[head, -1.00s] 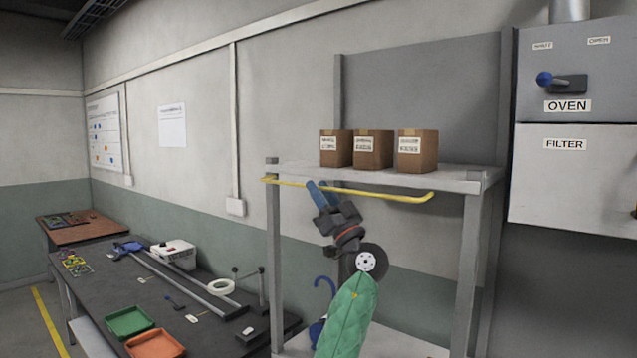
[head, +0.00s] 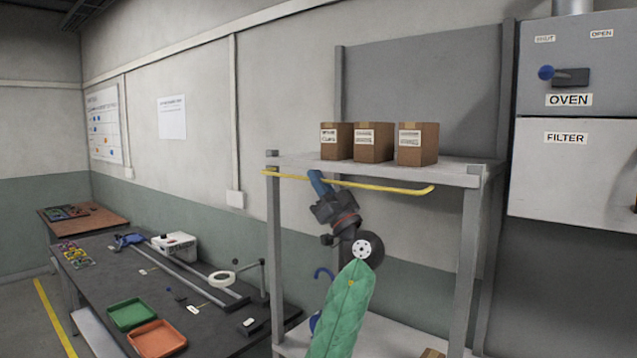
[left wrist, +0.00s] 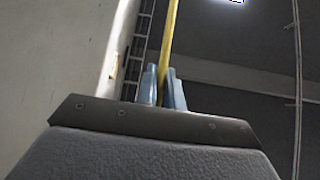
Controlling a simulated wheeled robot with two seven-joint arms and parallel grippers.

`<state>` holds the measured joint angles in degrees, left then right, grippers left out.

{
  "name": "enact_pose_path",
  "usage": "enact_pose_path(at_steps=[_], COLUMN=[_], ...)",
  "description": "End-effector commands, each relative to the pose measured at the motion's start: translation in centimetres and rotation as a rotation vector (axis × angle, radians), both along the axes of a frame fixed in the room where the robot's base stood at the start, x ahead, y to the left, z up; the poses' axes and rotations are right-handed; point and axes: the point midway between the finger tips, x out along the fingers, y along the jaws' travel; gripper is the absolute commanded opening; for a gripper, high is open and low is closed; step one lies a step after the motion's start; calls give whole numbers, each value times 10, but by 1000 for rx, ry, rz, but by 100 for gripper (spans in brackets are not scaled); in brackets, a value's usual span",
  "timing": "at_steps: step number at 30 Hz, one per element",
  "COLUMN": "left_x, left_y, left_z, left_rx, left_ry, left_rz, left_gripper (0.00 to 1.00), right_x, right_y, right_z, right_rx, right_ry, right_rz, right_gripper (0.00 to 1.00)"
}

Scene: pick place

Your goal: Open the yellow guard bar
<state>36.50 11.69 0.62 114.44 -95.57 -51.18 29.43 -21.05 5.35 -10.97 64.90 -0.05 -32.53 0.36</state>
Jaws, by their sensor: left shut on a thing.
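The yellow guard bar (head: 385,187) runs across the front of the shelf, just below the edge of the shelf board. It is roughly level, and its right end is bent. My left gripper (head: 317,178) reaches up from below and is shut on the bar left of its middle. In the left wrist view the yellow bar (left wrist: 170,45) passes between the two blue fingers (left wrist: 162,88), which are close on either side of it. My right gripper is not in view.
Several brown boxes, one of them here (head: 373,143), stand on the shelf board (head: 455,178) behind the bar. The grey shelf post (head: 465,270) is to the right, beside the oven (head: 545,60). A dark workbench (head: 200,305) with trays lies to the left.

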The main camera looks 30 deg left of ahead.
Motion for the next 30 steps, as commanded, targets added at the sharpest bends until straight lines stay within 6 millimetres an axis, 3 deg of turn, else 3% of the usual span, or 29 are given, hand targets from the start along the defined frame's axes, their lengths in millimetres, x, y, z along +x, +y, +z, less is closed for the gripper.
enact_pose_path(at_steps=[4, 8, 25, 26, 27, 28, 30], left_x=[-1, -1, 0, 0, 0, 0, 0], left_y=[1, 0, 0, 0, 0, 0, 0], left_z=[1, 6, 11, 11, 11, 11, 11], left_rx=[1, 5, 16, 16, 16, 16, 16], left_ry=[53, 112, 182, 182, 182, 182, 182], left_rz=[-2, -2, -1, -1, -1, -1, -1], left_gripper=[0, 0, 0, 15, 23, 29, 30], right_x=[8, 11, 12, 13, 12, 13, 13], right_y=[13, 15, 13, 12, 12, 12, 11], right_z=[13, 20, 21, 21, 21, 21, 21], right_rx=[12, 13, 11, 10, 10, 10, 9], right_ry=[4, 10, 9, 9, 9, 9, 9], right_rz=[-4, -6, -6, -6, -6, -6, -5], right_gripper=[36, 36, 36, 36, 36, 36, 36])
